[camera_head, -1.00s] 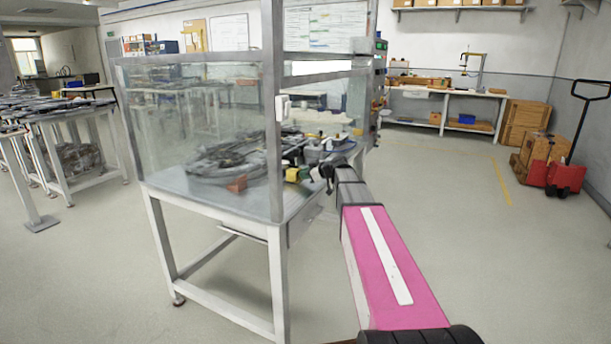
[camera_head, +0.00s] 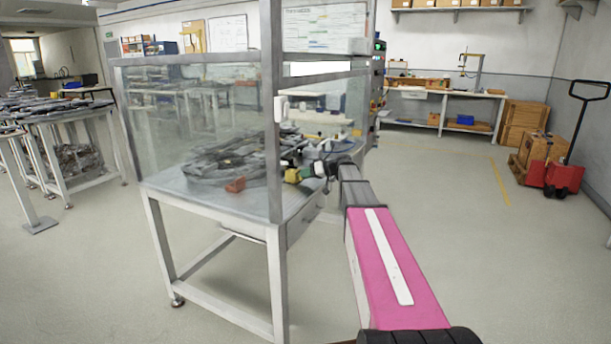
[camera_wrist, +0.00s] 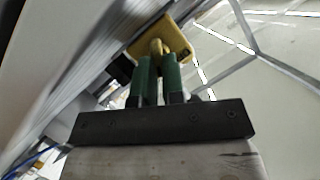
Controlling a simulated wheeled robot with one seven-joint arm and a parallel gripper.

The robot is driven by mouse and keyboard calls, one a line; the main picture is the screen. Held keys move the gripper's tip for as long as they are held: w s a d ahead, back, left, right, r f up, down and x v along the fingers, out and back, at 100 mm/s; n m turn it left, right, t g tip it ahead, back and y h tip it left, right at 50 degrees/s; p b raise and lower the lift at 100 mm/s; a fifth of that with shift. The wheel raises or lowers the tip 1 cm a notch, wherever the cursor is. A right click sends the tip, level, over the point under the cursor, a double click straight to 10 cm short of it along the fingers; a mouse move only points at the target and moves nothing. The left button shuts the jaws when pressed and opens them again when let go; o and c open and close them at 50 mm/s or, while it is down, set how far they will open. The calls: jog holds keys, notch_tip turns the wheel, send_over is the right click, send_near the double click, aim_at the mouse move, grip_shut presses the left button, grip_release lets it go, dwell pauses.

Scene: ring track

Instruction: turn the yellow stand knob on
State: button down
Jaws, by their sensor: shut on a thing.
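The yellow stand (camera_head: 291,175) is at the right edge of the glazed table, beside the front post. My gripper (camera_wrist: 158,60) has two green fingers close together, shut on the knob. In the head view my gripper (camera_head: 305,172) is small, reaching the stand from the right. The fingers hide part of the knob, and I cannot tell its turn setting.
A glazed metal-framed table (camera_head: 215,210) carries dark ring-track parts and a red block (camera_head: 236,185). Its front post (camera_head: 272,110) stands close to the stand. Open floor lies to the right; a red pallet truck (camera_head: 563,178) is far off.

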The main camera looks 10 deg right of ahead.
jog(key=shift+m, duration=0.4)
jog(key=shift+w+y, duration=0.1)
jog(key=shift+y, duration=0.2)
jog(key=c, duration=1.2)
grip_release()
jog(key=shift+d, duration=0.15)
jog(key=v, duration=1)
jog(key=shift+d+r, duration=0.15)
jog(key=shift+d, duration=0.1)
